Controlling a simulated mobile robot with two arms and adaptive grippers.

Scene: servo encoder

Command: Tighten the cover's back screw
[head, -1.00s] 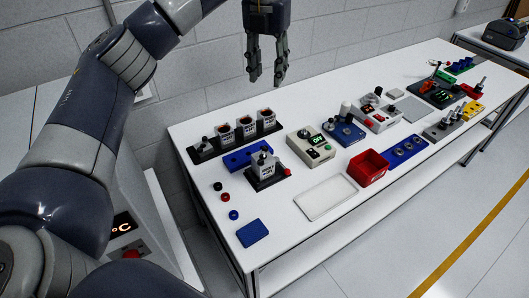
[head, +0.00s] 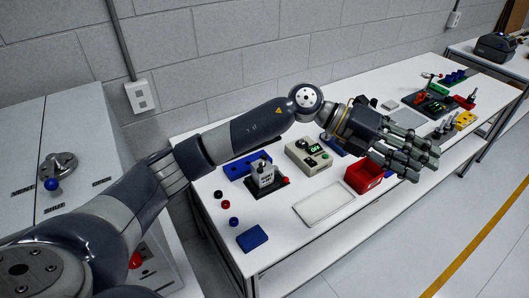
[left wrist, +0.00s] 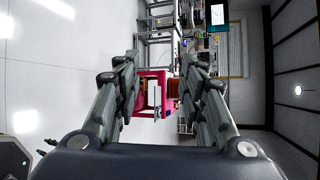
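A grey servo unit (head: 263,172) with a white label sits upright in a black fixture (head: 268,188) with a red knob (head: 286,180) at its right, on the near left part of the white table. Its cover and the cover's back screw are too small to make out. My left gripper (head: 424,164) is empty and open, above the table right of the red bin. Its two fingers stand apart in the left wrist view (left wrist: 160,68). My right gripper is out of view.
A red bin (head: 365,175), a white tray (head: 322,205), a beige device with a green display (head: 309,153), a blue block (head: 252,237) and small rings lie on the table. Tools and coloured holders stand at the far right.

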